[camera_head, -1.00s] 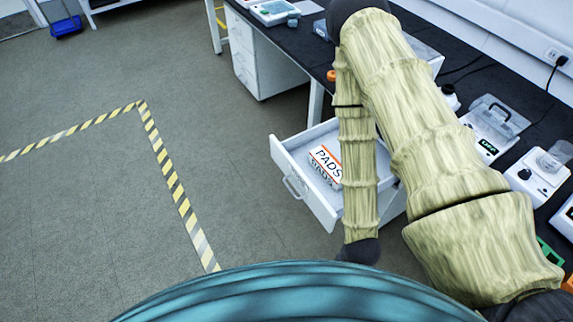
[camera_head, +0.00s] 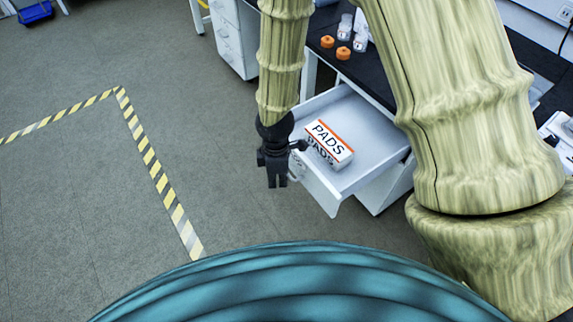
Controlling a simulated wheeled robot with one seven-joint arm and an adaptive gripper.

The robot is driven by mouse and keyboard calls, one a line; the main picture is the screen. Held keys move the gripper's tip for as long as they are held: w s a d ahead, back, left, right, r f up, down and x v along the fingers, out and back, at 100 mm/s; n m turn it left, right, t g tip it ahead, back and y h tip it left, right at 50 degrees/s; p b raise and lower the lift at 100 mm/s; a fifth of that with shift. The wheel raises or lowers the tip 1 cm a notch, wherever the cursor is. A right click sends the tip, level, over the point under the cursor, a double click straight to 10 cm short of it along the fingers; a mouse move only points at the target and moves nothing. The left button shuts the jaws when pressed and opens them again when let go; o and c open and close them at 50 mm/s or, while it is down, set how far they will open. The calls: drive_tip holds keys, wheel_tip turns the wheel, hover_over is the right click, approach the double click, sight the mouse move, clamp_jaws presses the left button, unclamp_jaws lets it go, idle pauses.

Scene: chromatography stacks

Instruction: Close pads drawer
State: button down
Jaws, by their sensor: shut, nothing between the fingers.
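The pads drawer (camera_head: 373,136) is a white drawer pulled out from a white cabinet under the black bench. A white and orange box labelled PADS (camera_head: 329,144) lies inside it near the front. My gripper (camera_head: 277,184) is black, points down and is shut and empty. It is at the left of the drawer's front panel (camera_head: 318,188), close to the handle (camera_head: 296,166). My gripper partly covers the handle and front panel, and I cannot tell whether it touches them. My arm hides part of the drawer's far left side.
The black bench (camera_head: 358,70) carries two orange-capped items (camera_head: 343,52) and small clear containers. Another white drawer cabinet (camera_head: 233,38) stands at the back left. The grey floor left of the drawer is clear.

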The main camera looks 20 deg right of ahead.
drive_tip(key=w+r+n+t+h+b, duration=0.2)
drive_tip(key=w+r+n+h+b, duration=0.15)
drive_tip(key=w+r+n, duration=0.35)
drive_tip(key=shift+m+y, duration=0.35)
drive_tip(key=shift+m, duration=0.15)
drive_tip(key=shift+w+d+f+b, duration=0.15)
drive_tip(key=shift+w+d+f, duration=0.55)
drive_tip(key=shift+f, duration=1.1)
drive_tip(key=shift+w+d+f+b, duration=0.1)
drive_tip(key=shift+w+d+f, duration=0.1)
drive_tip(key=shift+d+f, duration=1.25)
drive_tip(key=shift+w+d+f+b, duration=0.15)
drive_tip(key=shift+w+d+f, duration=0.35)
drive_tip(key=shift+f, duration=1.65)
drive_tip(key=shift+d, duration=0.1)
